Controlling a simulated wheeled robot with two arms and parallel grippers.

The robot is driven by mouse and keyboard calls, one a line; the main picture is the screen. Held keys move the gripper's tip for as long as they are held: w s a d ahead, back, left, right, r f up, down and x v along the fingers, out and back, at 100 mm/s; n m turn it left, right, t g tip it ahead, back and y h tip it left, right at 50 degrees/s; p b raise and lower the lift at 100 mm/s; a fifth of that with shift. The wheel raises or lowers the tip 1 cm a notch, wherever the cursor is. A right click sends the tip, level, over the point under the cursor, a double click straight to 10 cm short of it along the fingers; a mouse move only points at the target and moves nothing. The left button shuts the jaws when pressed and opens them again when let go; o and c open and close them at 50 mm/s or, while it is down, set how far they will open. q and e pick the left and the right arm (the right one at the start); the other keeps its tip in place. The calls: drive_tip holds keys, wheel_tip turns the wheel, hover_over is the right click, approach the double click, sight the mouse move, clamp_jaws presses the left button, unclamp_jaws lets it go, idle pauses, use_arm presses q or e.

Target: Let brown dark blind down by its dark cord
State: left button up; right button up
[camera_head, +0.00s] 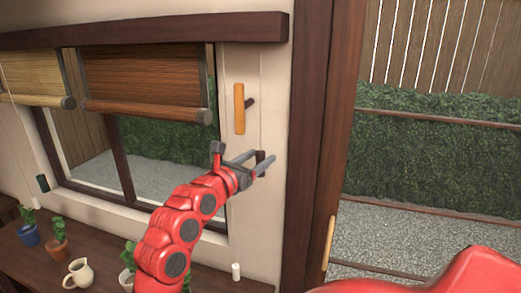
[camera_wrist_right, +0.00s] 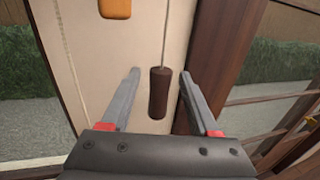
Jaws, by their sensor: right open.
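The brown dark blind (camera_head: 145,80) hangs partly lowered over the right part of the window in the head view. A dark brown cord pull (camera_head: 261,157) hangs by the wall right of the window. In the right wrist view the cord pull (camera_wrist_right: 158,92) hangs upright on a thin cord (camera_wrist_right: 165,40) between the fingers of my right gripper (camera_wrist_right: 168,95). The fingers stand apart on either side of it, and I see no contact. My right gripper (camera_head: 262,162) also shows in the head view. My left gripper is not in view.
A pale blind (camera_head: 30,80) hangs at the left. A pale cord with a white pull (camera_head: 236,271) hangs below. An orange wooden piece (camera_head: 239,108) is on the wall above the gripper. Potted plants and a jug (camera_head: 78,273) stand on the low shelf.

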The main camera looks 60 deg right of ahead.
drive_tip(key=shift+d, duration=0.6)
clamp_jaws()
idle(1.1)
